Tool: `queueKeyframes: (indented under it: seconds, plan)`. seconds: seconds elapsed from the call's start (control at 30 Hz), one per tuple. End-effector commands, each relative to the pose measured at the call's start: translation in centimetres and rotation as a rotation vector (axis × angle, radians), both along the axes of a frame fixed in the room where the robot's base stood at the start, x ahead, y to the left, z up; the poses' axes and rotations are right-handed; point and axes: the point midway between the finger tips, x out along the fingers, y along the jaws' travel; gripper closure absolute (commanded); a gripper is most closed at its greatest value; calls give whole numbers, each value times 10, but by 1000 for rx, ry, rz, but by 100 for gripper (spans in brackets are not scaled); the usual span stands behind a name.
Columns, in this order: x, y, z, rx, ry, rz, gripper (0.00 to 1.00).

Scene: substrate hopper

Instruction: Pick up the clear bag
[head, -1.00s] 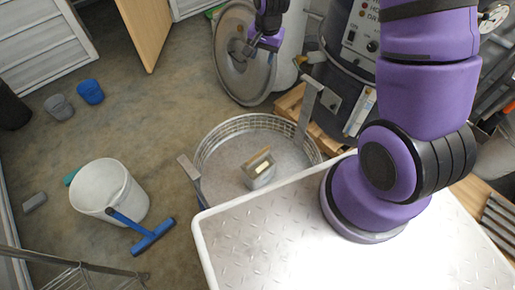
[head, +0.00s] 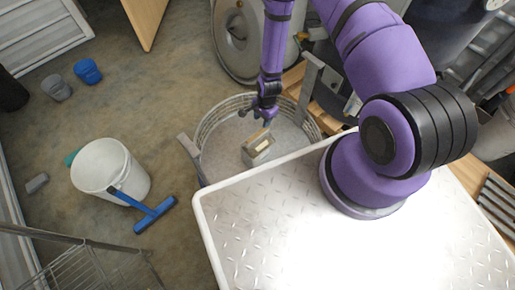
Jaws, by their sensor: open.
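A small pale, see-through packet with a tan strip and a white label, which looks like the clear bag (head: 257,154), sits inside the round wire-walled basket (head: 205,128), near its front wall. My gripper (head: 258,112) hangs from above over the basket, just behind and above the bag in the picture. Its jaws are open and hold nothing. I cannot tell exactly how far its tips are from the bag.
A grey metal bracket (head: 308,85) rises at the basket's right rim. A round metal lid (head: 238,40) leans behind it. A white bucket (head: 98,160) and a blue squeegee (head: 152,216) are on the floor at left. Open floor lies between bucket and basket.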

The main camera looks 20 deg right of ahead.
Motion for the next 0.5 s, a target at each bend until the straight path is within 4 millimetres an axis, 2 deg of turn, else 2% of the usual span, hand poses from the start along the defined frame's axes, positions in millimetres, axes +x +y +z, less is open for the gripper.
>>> queueKeyframes:
  seconds: [0.4, 0.5]
  plan:
    - [-5, 8, -51, 0, 6, -8, 56]
    - [-5, 9, -58, 1, 5, -8, 56]
